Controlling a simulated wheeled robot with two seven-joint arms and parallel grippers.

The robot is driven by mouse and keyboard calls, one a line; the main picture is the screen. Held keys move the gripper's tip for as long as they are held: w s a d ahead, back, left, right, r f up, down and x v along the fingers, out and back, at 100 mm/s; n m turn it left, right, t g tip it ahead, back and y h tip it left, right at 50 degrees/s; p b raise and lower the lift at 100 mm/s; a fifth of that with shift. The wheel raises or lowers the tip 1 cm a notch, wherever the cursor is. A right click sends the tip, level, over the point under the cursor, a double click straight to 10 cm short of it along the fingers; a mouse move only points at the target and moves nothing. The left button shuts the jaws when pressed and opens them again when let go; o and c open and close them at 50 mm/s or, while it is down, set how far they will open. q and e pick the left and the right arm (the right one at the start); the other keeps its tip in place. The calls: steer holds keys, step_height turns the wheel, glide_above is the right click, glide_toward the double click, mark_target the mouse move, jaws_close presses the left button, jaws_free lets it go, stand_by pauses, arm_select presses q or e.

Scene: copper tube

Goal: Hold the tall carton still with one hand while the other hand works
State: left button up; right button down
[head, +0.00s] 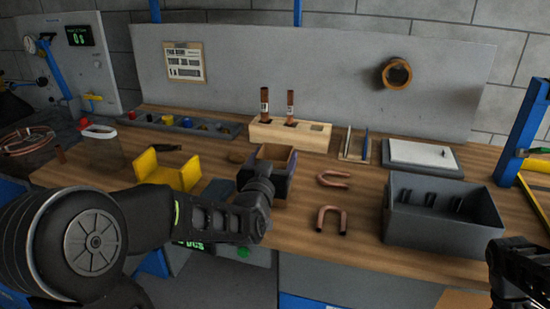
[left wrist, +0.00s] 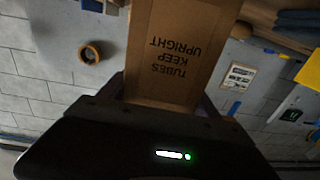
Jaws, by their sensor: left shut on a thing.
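The tall carton (head: 276,153) stands on the wooden bench near its middle, with its open brown top facing up. In the left wrist view the carton (left wrist: 170,72) fills the upper middle, and its printed words "TUBES KEEP UPRIGHT" appear upside down. My left gripper (head: 266,181) is shut on the carton from the near side and hides part of its front. My right gripper (head: 520,262) shows only in part at the lower right edge, apart from the carton; its jaws cannot be made out.
Two copper U-bends (head: 332,218) lie right of the carton. A grey bin (head: 440,228) stands further right. A wooden block (head: 262,132) with two upright tubes is behind the carton, and a yellow cradle (head: 170,172) is to the left. The bench between U-bends and bin is clear.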

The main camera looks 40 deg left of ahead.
stand_by(0.4)
arm_select(q)
steer(key=o, duration=1.5)
steer(key=shift+c, duration=0.2)
step_height(320, 180, up, 10)
steer(key=shift+s+f, duration=0.1)
